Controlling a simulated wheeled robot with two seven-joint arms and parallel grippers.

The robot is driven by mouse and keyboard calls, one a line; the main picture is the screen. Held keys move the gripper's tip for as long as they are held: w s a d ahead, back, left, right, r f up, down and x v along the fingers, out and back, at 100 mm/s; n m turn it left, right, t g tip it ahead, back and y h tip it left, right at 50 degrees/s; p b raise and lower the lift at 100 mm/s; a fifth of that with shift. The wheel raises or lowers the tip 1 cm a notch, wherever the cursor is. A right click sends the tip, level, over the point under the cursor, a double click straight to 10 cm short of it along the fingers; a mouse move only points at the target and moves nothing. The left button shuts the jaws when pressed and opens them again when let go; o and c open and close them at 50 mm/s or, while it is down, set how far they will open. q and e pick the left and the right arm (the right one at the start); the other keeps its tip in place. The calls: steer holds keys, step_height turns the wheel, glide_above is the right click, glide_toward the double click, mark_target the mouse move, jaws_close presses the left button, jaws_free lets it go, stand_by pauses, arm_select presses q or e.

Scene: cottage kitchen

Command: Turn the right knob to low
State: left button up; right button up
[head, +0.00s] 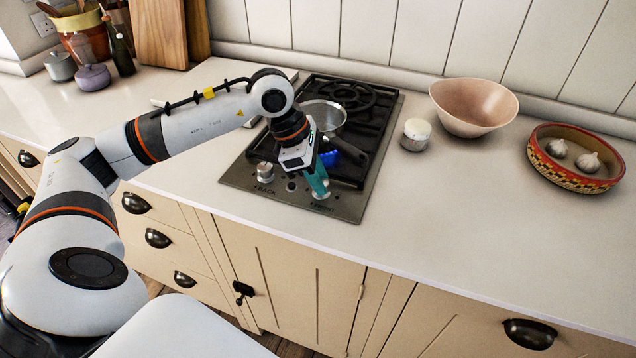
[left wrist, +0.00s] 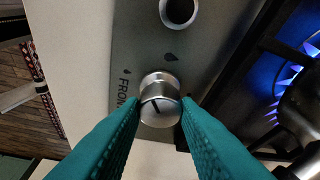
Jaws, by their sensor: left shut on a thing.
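The cooktop (head: 238,179) is set into the white counter. Its right knob, a silver cylinder (left wrist: 160,84), sits beside the partly hidden FRONT label. A dark pointer line shows on its face. Small and large drop-shaped flame marks are printed near it on the metal panel (left wrist: 140,45). My left gripper (head: 319,190) reaches down over it, and its teal fingers are shut on the knob, one on each side. In the head view the fingers largely hide this knob. The left knob (head: 264,171), by the BACK label, stands clear. My right gripper is not in view.
A blue flame (head: 346,152) burns at the front burner, and it also shows in the left wrist view (left wrist: 287,83). A metal pan (head: 324,114) sits on the grates. A jar (head: 416,133), a pink bowl (head: 474,106) and a patterned garlic dish (head: 576,184) stand right. The front counter is clear.

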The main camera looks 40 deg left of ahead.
arm_select(q)
steer(key=n+t+y+b, duration=0.1)
steer(key=n+b, duration=0.2)
steer(key=n, duration=0.1)
steer(key=shift+d+f, duration=0.1)
steer(key=shift+s+n+t+y+b, duration=0.1)
steer(key=shift+n+t+y+b, duration=0.45)
steer(key=shift+n, duration=1.15)
steer(key=shift+r, duration=0.2)
steer(key=o, duration=1)
steer(key=shift+c, duration=0.2)
steer(key=v, duration=1.2)
steer(key=shift+d, duration=0.2)
